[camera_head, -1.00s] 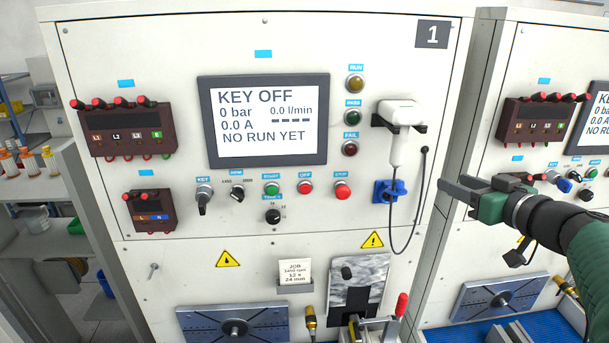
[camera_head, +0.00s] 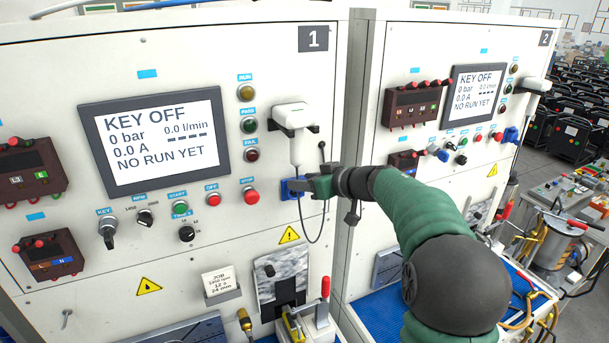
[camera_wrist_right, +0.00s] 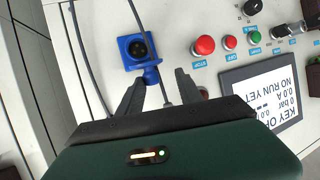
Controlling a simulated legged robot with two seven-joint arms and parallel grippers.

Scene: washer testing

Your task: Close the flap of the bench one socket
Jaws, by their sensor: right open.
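The bench one socket (camera_head: 291,188) is a blue fitting on the panel below the white handheld unit. In the right wrist view the socket (camera_wrist_right: 135,48) shows its round dark face with contacts uncovered. Its blue flap (camera_wrist_right: 152,77) stands out from the edge of the socket nearest my fingers. My right gripper (camera_head: 308,186) is in front of the socket and partly hides it in the head view. In the wrist view my right gripper (camera_wrist_right: 160,80) is open, with its fingertips around or just short of the flap; contact cannot be told. My left gripper is out of view.
A dark cable (camera_head: 321,222) hangs from the panel beside the socket and passes close to my fingers in the wrist view. The white handheld unit (camera_head: 293,117) hangs above. The red stop button (camera_head: 250,196) is left of the socket. Bench two (camera_head: 440,60) stands to the right.

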